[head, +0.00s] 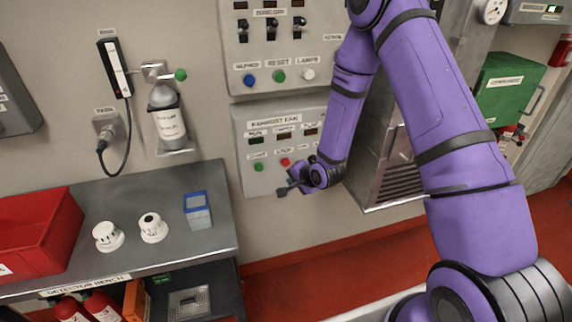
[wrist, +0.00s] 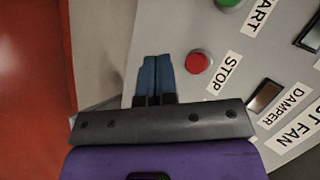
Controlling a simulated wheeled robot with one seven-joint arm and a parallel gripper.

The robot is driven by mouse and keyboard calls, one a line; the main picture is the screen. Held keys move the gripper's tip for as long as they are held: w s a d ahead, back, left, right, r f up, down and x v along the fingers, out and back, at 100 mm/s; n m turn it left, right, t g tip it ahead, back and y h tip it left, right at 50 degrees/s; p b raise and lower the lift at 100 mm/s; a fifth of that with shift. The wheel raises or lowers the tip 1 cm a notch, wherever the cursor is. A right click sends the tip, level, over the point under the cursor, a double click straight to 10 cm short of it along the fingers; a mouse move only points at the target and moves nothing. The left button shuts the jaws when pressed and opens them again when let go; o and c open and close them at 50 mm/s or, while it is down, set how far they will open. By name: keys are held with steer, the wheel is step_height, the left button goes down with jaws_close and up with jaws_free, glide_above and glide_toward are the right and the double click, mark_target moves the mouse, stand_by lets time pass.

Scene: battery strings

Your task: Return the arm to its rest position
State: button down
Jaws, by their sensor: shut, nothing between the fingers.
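My purple arm reaches across the right of the head view, bent down toward the exhaust fan panel (head: 262,125). My gripper (head: 284,191) is at the panel's lower edge, below its red stop button (head: 285,162). In the wrist view my gripper (wrist: 156,62) has its two blue-grey fingers side by side, shut and empty. The stop button (wrist: 197,62) is just right of the fingertips there. I cannot tell whether the fingers touch the panel.
A detector bench (head: 150,262) at left holds a red bin (head: 40,235), two white detectors and a blue-topped box (head: 197,210). A louvred metal cabinet (head: 400,180) stands behind my arm. Red floor (head: 300,265) shows between bench and arm.

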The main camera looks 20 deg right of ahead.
stand_by(0.4)
steer(key=s+d+r+n+g+h, duration=0.1)
steer(key=s+d+r+n+h, duration=0.2)
steer(key=r, duration=1)
steer(key=s+d+r+n, duration=0.3)
steer(key=s+r, duration=0.2)
steer(key=r, duration=0.9)
steer(key=s+r+n+g, duration=0.1)
steer(key=s+r, duration=0.3)
steer(key=s, duration=0.5)
steer(key=s+d+r+n+g, duration=0.1)
steer(key=s+r+n, duration=0.1)
steer(key=s+r, duration=0.3)
steer(key=s+r+n, duration=0.2)
steer(key=s+r, duration=0.3)
steer(key=s, duration=0.8)
steer(key=shift+s+d+g+h, duration=0.15)
steer(key=shift+s+g+h, duration=0.05)
steer(key=shift+g+h, duration=0.2)
